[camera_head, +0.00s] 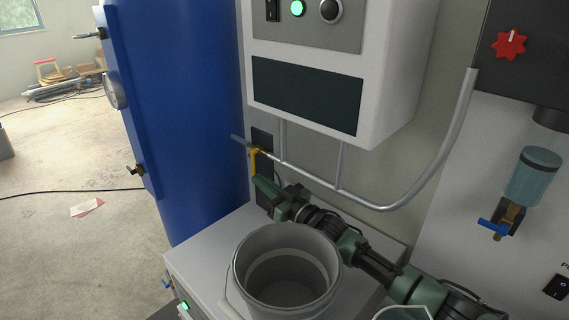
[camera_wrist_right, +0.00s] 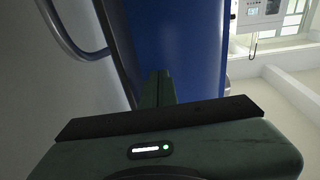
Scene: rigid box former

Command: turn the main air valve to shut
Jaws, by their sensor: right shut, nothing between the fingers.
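A yellow lever handle (camera_head: 254,160) sits on the thin grey pipe beside the blue tank and hangs down across the pipe's line. It looks like the air valve's handle. My right gripper (camera_head: 262,186) is just below the handle's lower end, its fingers shut and empty. I cannot tell whether the fingertips touch the handle. In the wrist view the shut fingers (camera_wrist_right: 157,88) point toward the blue tank, and the handle does not show there. My left gripper is not in view.
A grey bucket (camera_head: 243,280) stands on the white cabinet top (camera_head: 205,245), close beside my right arm. The blue tank (camera_head: 185,110) is left of the handle. A white control box (camera_head: 385,95) hangs above the pipes. A red knob (camera_head: 510,45) and a blue lever (camera_head: 488,226) are at right.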

